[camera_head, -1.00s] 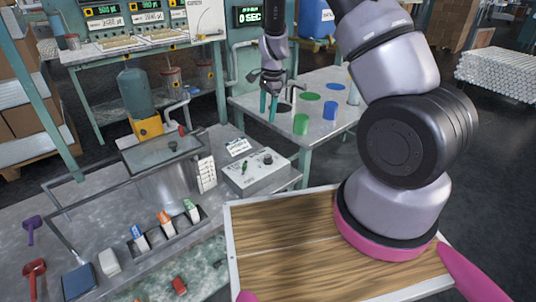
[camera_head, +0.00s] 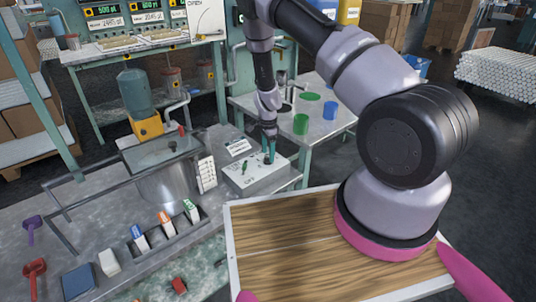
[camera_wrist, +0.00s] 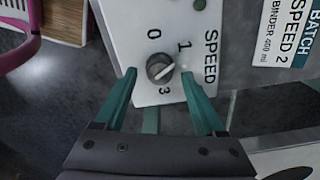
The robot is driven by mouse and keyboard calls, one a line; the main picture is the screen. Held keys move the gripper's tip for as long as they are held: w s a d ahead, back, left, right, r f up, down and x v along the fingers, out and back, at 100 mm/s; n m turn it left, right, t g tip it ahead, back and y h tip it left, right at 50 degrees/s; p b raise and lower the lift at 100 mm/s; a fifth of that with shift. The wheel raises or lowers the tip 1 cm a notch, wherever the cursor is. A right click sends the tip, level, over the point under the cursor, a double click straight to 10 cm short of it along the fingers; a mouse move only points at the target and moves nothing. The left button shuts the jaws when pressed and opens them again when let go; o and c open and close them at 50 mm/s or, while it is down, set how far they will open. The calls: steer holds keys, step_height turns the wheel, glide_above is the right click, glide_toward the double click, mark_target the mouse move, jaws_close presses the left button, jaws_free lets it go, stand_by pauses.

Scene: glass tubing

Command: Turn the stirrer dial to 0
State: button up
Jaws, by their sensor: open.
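The stirrer dial (camera_wrist: 160,68) is a dark round knob with a pale pointer line on a white panel (camera_wrist: 146,18) marked SPEED. The numbers 0, 1 and 3 show around it; no 2 is visible. The pointer seems to lie toward the right, between 1 and 3. My gripper (camera_wrist: 158,74) is open, with one teal finger on each side of the dial and a gap to both. In the head view my gripper (camera_head: 269,152) is over the right part of the control box (camera_head: 243,181) and hides the dial there.
A green toggle switch (camera_head: 245,167) is left of my gripper on the box. A placard (camera_wrist: 288,35) reads SPEED 2. A metal vessel (camera_head: 168,188) and a sample rack (camera_head: 165,238) are to the left.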

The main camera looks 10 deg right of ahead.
steer(key=shift+f, duration=0.55)
jaws_close()
steer(key=shift+n, duration=0.3)
steer(key=n, duration=1.1)
steer(key=shift+n, duration=0.3)
